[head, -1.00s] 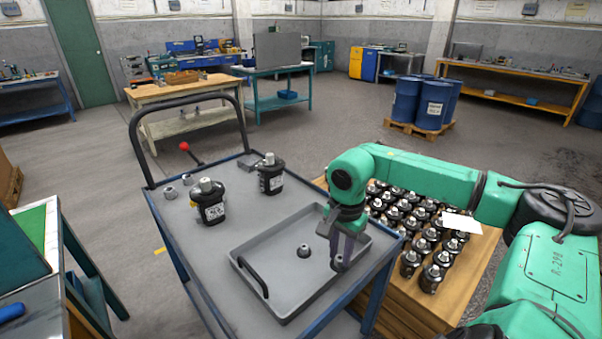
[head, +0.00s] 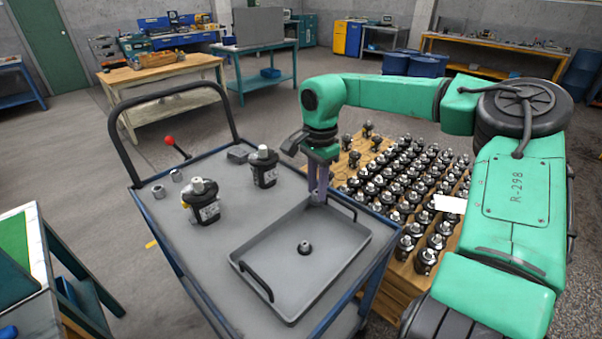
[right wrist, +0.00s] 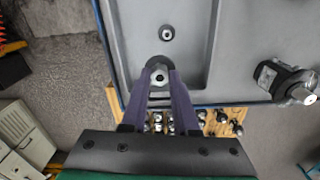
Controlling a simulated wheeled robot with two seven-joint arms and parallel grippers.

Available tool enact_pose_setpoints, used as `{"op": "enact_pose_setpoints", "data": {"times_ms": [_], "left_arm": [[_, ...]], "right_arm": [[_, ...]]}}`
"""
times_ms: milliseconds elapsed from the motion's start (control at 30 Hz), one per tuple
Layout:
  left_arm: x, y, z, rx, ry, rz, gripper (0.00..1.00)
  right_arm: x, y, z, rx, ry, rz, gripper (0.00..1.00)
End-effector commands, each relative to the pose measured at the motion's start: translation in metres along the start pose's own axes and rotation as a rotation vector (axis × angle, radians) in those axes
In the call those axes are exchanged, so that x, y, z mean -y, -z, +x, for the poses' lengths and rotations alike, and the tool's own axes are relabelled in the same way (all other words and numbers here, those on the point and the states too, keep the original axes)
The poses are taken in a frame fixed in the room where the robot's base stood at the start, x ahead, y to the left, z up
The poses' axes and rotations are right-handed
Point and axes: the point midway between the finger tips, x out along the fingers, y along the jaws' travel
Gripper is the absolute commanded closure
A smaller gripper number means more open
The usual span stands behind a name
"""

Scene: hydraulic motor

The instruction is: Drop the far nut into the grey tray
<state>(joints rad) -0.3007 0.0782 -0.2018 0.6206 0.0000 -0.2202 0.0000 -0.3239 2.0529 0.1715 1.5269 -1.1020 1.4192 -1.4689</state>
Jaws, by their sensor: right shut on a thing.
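The grey tray (head: 350,238) lies on the cart, with a small dark nut (head: 304,247) on its floor. The tray also shows in the right wrist view (right wrist: 190,60), with that nut (right wrist: 167,33) ahead of the fingers. My right gripper (head: 318,197) is over the tray's far edge. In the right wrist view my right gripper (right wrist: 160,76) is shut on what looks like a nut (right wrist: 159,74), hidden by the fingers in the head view. Two grey nuts (head: 158,191) (head: 176,175) stand at the cart's left edge. My left gripper is out of view.
Two black motors (head: 203,205) (head: 264,168) stand upright on the cart left of the tray, near a grey block (head: 237,155). A black push handle (head: 165,95) and red-knobbed lever (head: 169,140) rise at the far side. Many motors (head: 410,190) fill a pallet right.

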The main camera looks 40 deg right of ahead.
Motion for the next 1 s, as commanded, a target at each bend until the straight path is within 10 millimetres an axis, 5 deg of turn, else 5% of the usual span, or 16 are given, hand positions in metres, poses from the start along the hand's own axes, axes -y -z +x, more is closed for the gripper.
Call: {"op": "enact_pose_setpoints", "data": {"times_ms": [200,600,867,900,1000], "left_arm": [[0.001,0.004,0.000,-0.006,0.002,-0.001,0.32],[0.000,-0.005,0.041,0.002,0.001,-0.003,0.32],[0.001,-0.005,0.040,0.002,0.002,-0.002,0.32],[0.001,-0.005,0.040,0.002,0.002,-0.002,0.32],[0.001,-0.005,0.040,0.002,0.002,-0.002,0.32]], "right_arm": [[0.011,-0.014,-0.001,0.001,-0.001,-0.007,1.00],[0.011,-0.013,0.053,0.001,0.000,-0.006,1.00],[0.011,-0.013,0.053,0.000,0.001,-0.006,1.00],[0.011,-0.013,0.053,0.000,0.001,-0.006,0.68],[0.011,-0.013,0.053,0.000,0.000,-0.006,0.37]]}}
